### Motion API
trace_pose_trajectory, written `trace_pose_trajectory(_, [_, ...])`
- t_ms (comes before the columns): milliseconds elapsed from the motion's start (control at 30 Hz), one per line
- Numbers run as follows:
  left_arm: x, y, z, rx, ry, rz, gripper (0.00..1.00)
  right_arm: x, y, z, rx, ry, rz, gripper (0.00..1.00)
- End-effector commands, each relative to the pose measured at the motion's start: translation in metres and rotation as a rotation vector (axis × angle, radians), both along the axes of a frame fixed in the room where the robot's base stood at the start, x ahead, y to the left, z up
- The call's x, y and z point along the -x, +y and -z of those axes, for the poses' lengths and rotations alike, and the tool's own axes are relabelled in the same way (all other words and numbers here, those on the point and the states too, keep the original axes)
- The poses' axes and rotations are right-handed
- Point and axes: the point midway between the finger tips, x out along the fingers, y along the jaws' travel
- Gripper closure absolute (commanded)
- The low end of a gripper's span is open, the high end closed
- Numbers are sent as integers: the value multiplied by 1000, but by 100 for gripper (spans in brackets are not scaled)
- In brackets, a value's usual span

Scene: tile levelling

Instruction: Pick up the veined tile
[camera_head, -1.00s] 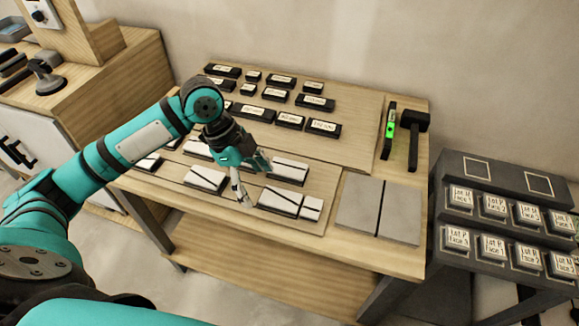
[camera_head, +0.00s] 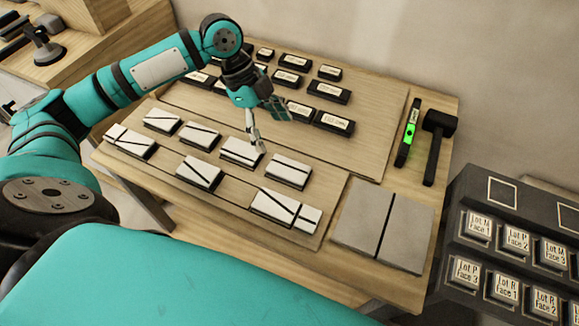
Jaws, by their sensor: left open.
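Several white tiles, each crossed by a dark line like a vein, lie on a low wooden board (camera_head: 222,208) on the workbench. One veined tile (camera_head: 235,154) is in the back row, just left of my left gripper's lower fingertip; others are the tile to its right (camera_head: 289,170), the front-row tile (camera_head: 199,172) and the larger front tile (camera_head: 277,206). I cannot tell which one the task names. My left gripper (camera_head: 273,134) is open and empty, fingers pointing down behind the back row. Whether it touches a tile is unclear. My right gripper is out of view.
Dark labelled blocks (camera_head: 333,122) stand on a raised board behind. Two grey slabs (camera_head: 360,217) lie side by side at the bench's right. A green level (camera_head: 408,135) and a black mallet (camera_head: 434,145) lie beyond. A dark rack of labelled blocks (camera_head: 505,195) stands right.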

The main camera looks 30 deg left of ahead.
Motion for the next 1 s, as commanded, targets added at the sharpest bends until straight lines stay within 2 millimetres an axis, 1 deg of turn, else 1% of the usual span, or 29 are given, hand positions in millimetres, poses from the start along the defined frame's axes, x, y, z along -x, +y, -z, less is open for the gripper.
trace_pose_trajectory(33, [0,-5,11,1,4,2,19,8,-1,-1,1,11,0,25])
trace_pose_trajectory(133, [0,-13,31,1,4,2,19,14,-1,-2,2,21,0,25])
trace_pose_trajectory(233, [-1,-20,48,1,3,0,19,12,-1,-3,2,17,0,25])
trace_pose_trajectory(300, [-1,-23,56,1,1,-1,19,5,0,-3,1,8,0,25])
trace_pose_trajectory(433, [-2,-26,64,0,-1,0,19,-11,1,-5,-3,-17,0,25])
trace_pose_trajectory(533, [-1,-28,71,-1,0,-1,19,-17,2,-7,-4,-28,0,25])
trace_pose_trajectory(667, [2,-32,89,0,3,0,19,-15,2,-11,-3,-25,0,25])
trace_pose_trajectory(800, [2,-38,108,1,1,0,19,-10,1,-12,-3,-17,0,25])
trace_pose_trajectory(900, [2,-40,115,0,0,0,19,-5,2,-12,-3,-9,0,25])
trace_pose_trajectory(1000, [1,-40,116,-1,-2,-1,19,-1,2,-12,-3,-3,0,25])
